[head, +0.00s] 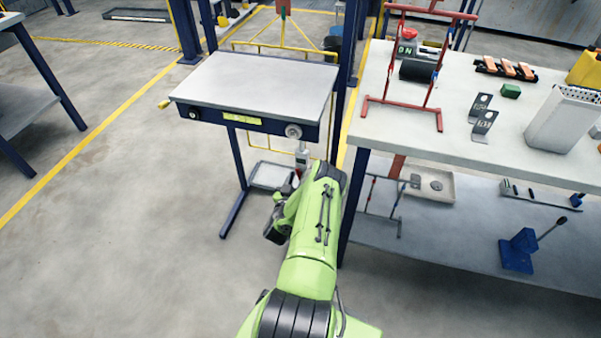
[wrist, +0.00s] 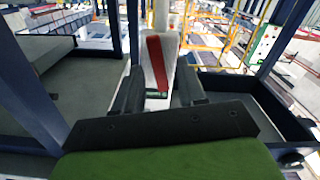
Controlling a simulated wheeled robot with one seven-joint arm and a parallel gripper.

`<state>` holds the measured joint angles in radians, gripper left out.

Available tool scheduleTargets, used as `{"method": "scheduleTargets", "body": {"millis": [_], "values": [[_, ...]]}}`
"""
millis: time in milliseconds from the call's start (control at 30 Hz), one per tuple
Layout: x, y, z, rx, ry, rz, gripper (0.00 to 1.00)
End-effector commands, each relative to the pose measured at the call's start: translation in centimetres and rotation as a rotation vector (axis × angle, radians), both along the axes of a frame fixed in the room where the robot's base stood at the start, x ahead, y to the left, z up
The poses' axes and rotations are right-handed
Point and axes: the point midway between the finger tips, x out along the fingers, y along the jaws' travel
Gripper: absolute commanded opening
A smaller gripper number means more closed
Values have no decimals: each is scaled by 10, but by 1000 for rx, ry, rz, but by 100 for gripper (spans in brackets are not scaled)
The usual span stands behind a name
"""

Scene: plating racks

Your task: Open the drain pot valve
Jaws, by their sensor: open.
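The drain pot valve appears to be the pale body with a red lever (wrist: 157,62) in the wrist view. The lever stands roughly upright in that picture. In the head view, a small pale fitting (head: 301,156) hangs under the right end of the grey-topped table (head: 255,85). My gripper (wrist: 160,92) is open, with one dark finger on each side of the pale body below the lever. I cannot tell whether the fingers touch it. In the head view my arm hides most of the gripper and the lower part of the fitting.
A shallow tray (head: 272,176) sits low under the grey-topped table. A workbench (head: 470,140) stands at the right, with a red rack (head: 437,95) and a white container (head: 563,120) on it. Table legs stand close around my gripper.

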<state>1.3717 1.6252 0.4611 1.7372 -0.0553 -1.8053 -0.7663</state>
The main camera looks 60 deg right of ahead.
Motion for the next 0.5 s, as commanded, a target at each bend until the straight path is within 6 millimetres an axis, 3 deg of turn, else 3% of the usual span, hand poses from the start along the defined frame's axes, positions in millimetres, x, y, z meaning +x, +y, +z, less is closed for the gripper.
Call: {"method": "scheduleTargets", "body": {"millis": [167, 433, 500], "values": [[0, 0, 0, 0, 0, 0, 40], [0, 0, 0, 0, 0, 0, 1], [0, 0, 0, 0, 0, 0, 0]]}}
